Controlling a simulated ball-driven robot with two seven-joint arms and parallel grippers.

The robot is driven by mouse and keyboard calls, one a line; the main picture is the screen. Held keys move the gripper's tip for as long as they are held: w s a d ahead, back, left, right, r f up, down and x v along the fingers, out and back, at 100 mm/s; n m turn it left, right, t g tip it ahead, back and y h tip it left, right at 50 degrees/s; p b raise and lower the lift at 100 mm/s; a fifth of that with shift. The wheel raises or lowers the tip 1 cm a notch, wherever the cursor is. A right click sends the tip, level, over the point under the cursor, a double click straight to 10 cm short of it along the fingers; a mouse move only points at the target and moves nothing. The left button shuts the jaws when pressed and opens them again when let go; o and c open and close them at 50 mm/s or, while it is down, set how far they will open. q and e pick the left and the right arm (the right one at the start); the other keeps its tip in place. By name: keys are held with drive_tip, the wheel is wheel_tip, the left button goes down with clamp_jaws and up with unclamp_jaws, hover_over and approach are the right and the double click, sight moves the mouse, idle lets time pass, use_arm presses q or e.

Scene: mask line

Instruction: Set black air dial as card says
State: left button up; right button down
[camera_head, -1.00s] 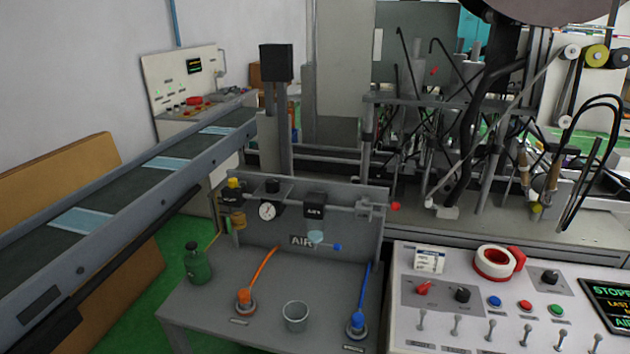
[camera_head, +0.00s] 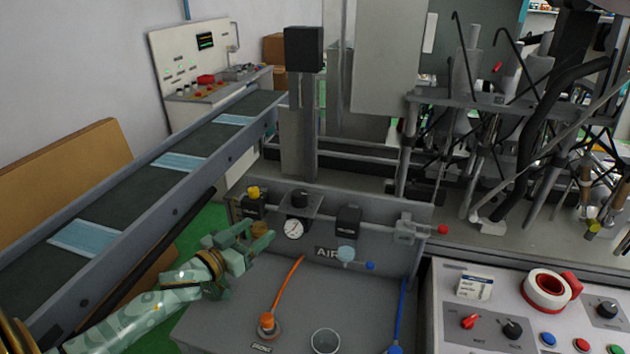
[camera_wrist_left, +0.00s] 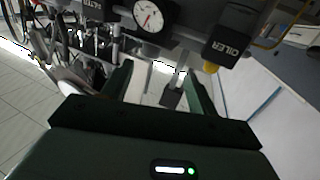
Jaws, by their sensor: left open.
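My right gripper is out of view.
A yellow-topped black block (camera_head: 253,204) stands left of the dial and another black block (camera_head: 347,222) right of it. The conveyor (camera_head: 150,190) runs along the left.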

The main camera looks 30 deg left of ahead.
use_arm(q)
wheel_tip(320, 180, up, 2)
drive_tip(key=w+d, duration=0.1)
drive_tip(key=w, duration=0.1)
drive_tip(key=b, duration=0.1)
approach(304, 190)
drive_tip(key=shift+h, duration=0.4)
drive_tip(key=w, duration=0.3)
drive_tip(key=w+b, duration=0.1)
drive_tip(key=w, duration=0.2)
drive_tip(key=w+b, duration=0.1)
drive_tip(key=w, duration=0.2)
drive_tip(key=shift+d+f, duration=0.3)
drive_tip(key=shift+f, duration=0.1)
drive_tip(key=shift+w, duration=0.6)
drive_tip(key=shift+d, duration=0.1)
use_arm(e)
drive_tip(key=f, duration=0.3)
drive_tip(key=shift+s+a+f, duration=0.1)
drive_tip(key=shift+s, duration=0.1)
use_arm(q)
drive_tip(key=c, duration=1)
